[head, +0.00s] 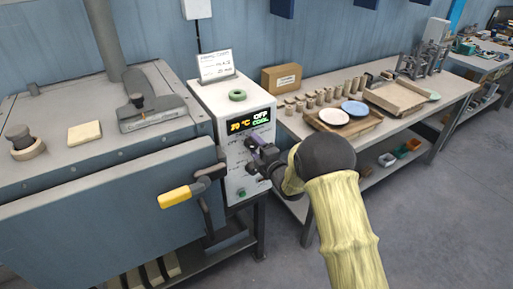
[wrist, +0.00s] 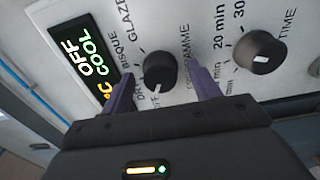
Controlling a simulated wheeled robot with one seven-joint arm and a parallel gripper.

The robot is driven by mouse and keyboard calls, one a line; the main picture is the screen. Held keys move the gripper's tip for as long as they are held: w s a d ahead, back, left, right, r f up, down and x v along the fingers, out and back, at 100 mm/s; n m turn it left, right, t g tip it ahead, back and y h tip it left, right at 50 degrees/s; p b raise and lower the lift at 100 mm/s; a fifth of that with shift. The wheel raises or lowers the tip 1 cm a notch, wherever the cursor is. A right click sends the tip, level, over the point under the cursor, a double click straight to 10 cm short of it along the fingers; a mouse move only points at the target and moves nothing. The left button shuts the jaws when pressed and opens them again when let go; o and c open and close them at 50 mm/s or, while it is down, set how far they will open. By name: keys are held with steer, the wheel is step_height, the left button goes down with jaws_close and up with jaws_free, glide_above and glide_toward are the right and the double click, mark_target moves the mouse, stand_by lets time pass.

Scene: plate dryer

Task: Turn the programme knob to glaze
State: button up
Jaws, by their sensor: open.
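The programme knob (wrist: 161,72) is a round black knob on the white control panel (wrist: 190,18). Its white mark points to the lower side in the wrist view, near a partly hidden label. The "GLAZE" label (wrist: 124,18) is above and to the left of the knob, past "BISQUE". My gripper (wrist: 160,88) is open, with one purple finger on either side of the knob; I cannot tell whether they touch it. In the head view my gripper (head: 256,152) is at the front of the control box (head: 232,100) and hides the knob.
The TIME knob (wrist: 260,52) is close to the right finger. The display (head: 249,122) reads "OFF" and "COOL". The kiln's yellow-handled lever (head: 176,197) sticks out left of my gripper. A bench (head: 440,92) with plates and cups stands to the right.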

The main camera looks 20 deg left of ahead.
steer(key=shift+a, duration=0.1)
steer(key=c, duration=1)
steer(key=shift+o, duration=0.2)
